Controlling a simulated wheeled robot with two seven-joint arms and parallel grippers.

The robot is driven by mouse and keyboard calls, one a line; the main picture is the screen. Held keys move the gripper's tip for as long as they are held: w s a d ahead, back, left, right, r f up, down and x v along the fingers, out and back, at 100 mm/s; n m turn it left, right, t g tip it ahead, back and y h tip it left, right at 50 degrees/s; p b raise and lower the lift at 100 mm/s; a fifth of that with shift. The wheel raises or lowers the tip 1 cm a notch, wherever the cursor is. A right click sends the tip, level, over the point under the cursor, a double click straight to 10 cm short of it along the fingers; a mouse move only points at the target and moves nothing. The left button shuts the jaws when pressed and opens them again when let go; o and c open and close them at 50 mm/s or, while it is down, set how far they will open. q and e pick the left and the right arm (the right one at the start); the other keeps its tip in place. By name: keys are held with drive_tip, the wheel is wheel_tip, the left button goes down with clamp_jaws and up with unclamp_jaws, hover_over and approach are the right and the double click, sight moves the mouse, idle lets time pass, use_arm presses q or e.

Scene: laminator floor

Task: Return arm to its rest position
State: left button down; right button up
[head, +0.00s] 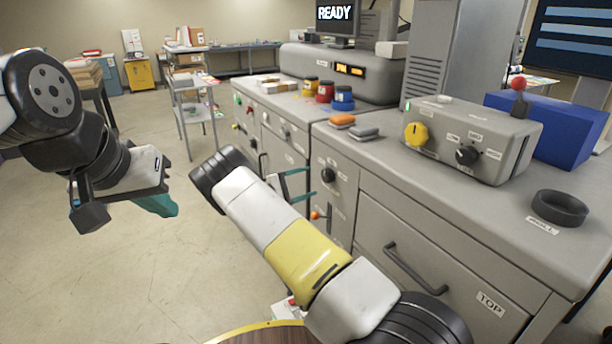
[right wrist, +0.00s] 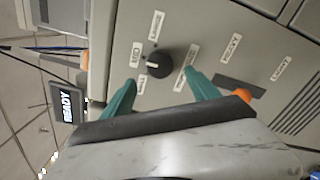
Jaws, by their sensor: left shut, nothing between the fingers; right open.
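My right arm reaches across the middle of the head view toward the front of the grey cabinet (head: 380,235). Its gripper (head: 300,185) has teal fingers spread apart with nothing between them. In the right wrist view the open fingers (right wrist: 160,88) point at the panel; a black knob (right wrist: 159,62) shows just beyond the gap between the tips. This knob also shows on the cabinet front in the head view (head: 328,175). The gap between fingertips and panel is hard to judge. My left gripper (head: 158,204), at the left of the head view, is shut, empty and over open floor.
An orange knob (right wrist: 243,95) is close beside one finger in the wrist view. A drawer handle (head: 415,270) juts out at the right. A control box (head: 475,135) and a black ring (head: 560,207) stand on the countertop. A trolley (head: 190,100) stands behind; floor at left is clear.

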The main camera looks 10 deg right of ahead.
drive_tip(key=shift+s+a, duration=0.25)
drive_tip(key=shift+a, duration=0.4)
drive_tip(key=s+d+r+m+g+y, duration=0.3)
drive_tip(key=s+d+r+y, duration=0.15)
drive_tip(key=s, duration=0.25)
drive_tip(key=s+d+r+m+g+y, duration=0.3)
drive_tip(key=s+d+r+y, duration=0.15)
drive_tip(key=s+r, duration=0.2)
drive_tip(key=s+a+r+m+t+y, duration=0.1)
drive_tip(key=s+a+r+t+y, duration=0.1)
drive_tip(key=s, duration=0.7)
drive_tip(key=s+a+r+m+t+y, duration=0.1)
drive_tip(key=s+a+r+t+y, duration=0.1)
drive_tip(key=s+a+r+y, duration=0.2)
drive_tip(key=s+a+r+m+t+y, duration=0.1)
drive_tip(key=s+r, duration=0.6)
drive_tip(key=s, duration=0.8)
drive_tip(key=a+t+y, duration=0.1)
drive_tip(key=a+y, duration=0.1)
drive_tip(key=y, duration=0.1)
drive_tip(key=shift+s+a+r, duration=0.2)
drive_tip(key=shift+a+r, duration=0.05)
drive_tip(key=shift+c, duration=0.2)
